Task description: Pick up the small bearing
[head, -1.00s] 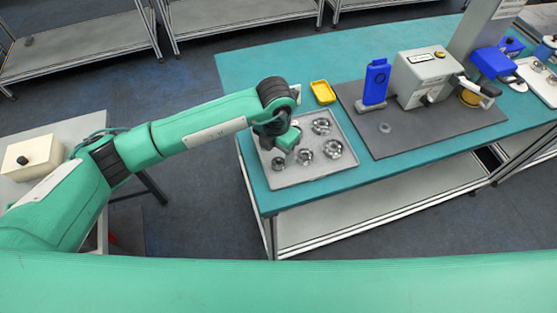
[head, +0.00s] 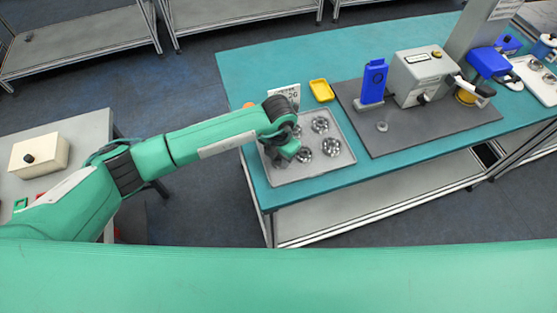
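A grey tray (head: 337,167) lies on the teal table and holds several shiny ring bearings. One bearing (head: 320,124) is at the back, another bearing (head: 331,147) at the right, and a bearing (head: 304,155) nearer the front. Part of a bearing (head: 297,131) shows beside my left wrist. My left gripper (head: 282,158) points down over the tray's left part. The small bearing at the front left is hidden behind it. The fingers are too small and covered to tell open from shut. My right gripper is out of view.
A yellow dish (head: 321,90) and a white sign (head: 285,93) stand behind the tray. To the right, a dark mat (head: 405,137) carries a blue stand (head: 374,80), a grey machine (head: 418,75) and a small ring (head: 382,127). The teal table's front strip is clear.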

